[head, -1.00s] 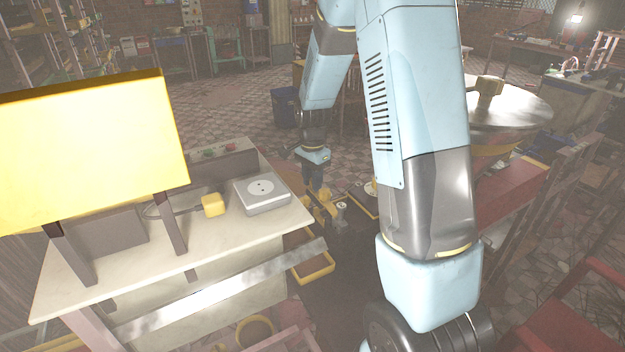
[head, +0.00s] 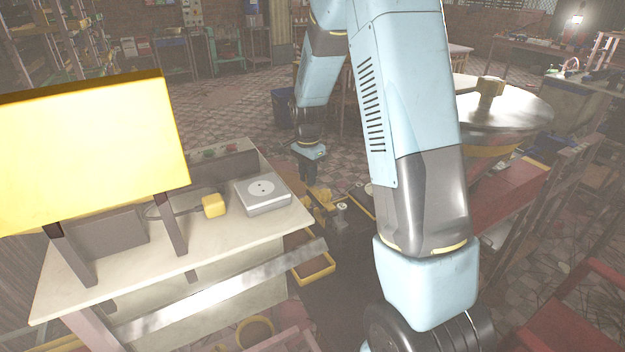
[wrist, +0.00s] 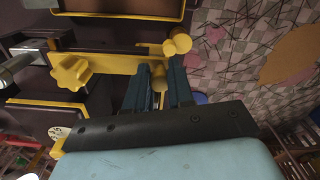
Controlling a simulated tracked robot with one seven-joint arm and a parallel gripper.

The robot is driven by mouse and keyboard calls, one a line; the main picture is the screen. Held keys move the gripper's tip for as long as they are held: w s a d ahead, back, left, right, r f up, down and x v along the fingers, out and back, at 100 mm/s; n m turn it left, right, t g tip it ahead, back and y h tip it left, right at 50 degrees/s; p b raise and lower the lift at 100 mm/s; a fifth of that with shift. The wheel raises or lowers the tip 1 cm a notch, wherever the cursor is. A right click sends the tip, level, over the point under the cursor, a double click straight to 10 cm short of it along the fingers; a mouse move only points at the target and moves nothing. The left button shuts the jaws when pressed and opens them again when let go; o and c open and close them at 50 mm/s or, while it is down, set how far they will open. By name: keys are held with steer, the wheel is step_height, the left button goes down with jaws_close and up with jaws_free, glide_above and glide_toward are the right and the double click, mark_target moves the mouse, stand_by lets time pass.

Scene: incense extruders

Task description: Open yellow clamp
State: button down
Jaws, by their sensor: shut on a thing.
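The yellow clamp (wrist: 110,68) is a flat bar with a star-shaped knob (wrist: 72,72) at its left end and a round stub (wrist: 178,43) near its right end, in the wrist view. My gripper (wrist: 160,72) has its two dark blue fingers around a small yellow peg (wrist: 158,82) at the clamp's right part. The fingers are shut on it, partly hiding it. In the head view my gripper (head: 309,178) is small and far down, at the yellow clamp (head: 318,198) beside the bench, where finger contact is too small to tell.
A bench (head: 240,237) with a grey box (head: 262,195) and a yellow block (head: 214,205) stands left of the clamp. A yellow-rimmed tray (head: 315,270) sits below it. A round metal-topped drum (head: 510,110) stands at right. Tiled floor lies open behind.

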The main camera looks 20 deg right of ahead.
steer(key=shift+w+a, duration=0.1)
steer(key=shift+w, duration=0.2)
steer(key=c, duration=1)
jaws_free()
steer(key=shift+r, duration=0.1)
step_height(320, 180, up, 14)
steer(key=shift+f, duration=0.2)
steer(key=shift+s, duration=0.1)
